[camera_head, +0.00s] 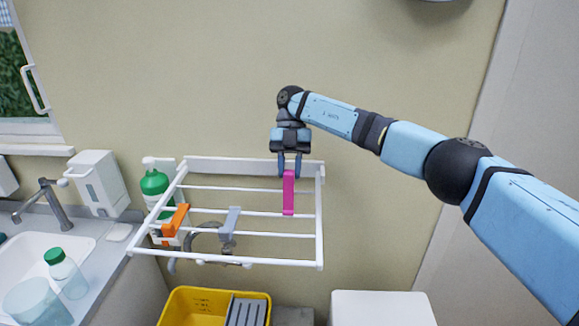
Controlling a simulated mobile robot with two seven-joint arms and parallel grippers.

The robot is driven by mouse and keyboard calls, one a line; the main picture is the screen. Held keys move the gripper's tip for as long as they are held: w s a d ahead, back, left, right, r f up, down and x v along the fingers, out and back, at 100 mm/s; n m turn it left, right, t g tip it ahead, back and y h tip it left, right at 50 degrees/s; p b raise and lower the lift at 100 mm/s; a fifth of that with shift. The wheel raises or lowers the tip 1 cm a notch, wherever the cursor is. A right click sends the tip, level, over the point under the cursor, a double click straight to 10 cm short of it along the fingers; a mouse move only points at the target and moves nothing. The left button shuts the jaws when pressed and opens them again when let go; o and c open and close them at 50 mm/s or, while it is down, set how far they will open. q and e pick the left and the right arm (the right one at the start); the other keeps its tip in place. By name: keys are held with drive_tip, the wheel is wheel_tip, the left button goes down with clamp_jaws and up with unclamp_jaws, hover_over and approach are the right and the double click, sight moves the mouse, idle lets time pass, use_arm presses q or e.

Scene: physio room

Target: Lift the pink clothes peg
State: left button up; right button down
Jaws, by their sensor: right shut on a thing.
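The pink clothes peg (288,193) hangs upright below my right gripper (290,168), in front of the white wall-mounted drying rack. My right gripper points down and is shut on the peg's top end. The peg's lower end overlaps a rack bar in the view; I cannot tell whether it touches the bar. My left gripper is not in view.
The white drying rack (320,225) also carries an orange peg (175,220) and a grey peg (230,222). A sink, tap (58,210) and bottles stand at left. A yellow bucket (180,305) and a white box (380,308) are below. The wall above is clear.

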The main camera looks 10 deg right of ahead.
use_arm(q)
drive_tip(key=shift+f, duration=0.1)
use_arm(e)
drive_tip(key=shift+s+f, duration=0.1)
drive_tip(key=shift+f, duration=0.4)
drive_tip(key=c, duration=1)
unclamp_jaws()
drive_tip(key=shift+o, duration=0.6)
drive_tip(key=shift+w, duration=0.2)
use_arm(q)
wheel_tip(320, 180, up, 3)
drive_tip(key=p, duration=0.4)
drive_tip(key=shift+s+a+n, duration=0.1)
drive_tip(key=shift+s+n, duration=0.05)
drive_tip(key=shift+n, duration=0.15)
use_arm(e)
wheel_tip(320, 180, up, 20)
